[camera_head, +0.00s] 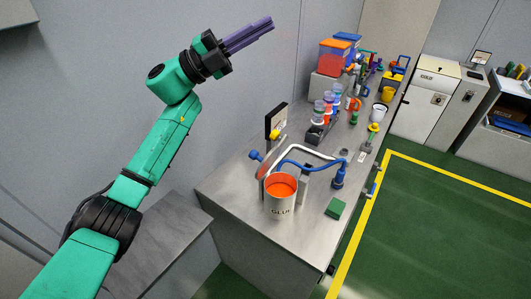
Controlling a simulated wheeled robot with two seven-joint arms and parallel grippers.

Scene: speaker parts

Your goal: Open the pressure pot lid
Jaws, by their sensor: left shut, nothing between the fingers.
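The pressure pot (281,205) is a pale cylinder with dark lettering, standing near the front end of the metal bench. Its top shows a bright orange inside. A round, tilted disc that looks like the lid (264,167) stands up at the pot's back left, with a blue knob beside it. A pale curved bar arches behind the pot. My left gripper (270,24) has purple fingers, shut and empty. It is raised high by the grey wall, up and left of the pot and well apart from it. My right gripper is not in view.
A blue hose (306,166) runs right from the pot to a blue fitting. A green block (336,207) lies at the bench's right edge. Cups, bottles and bins crowd the bench (235,190) farther back. The green floor at right is clear inside yellow lines.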

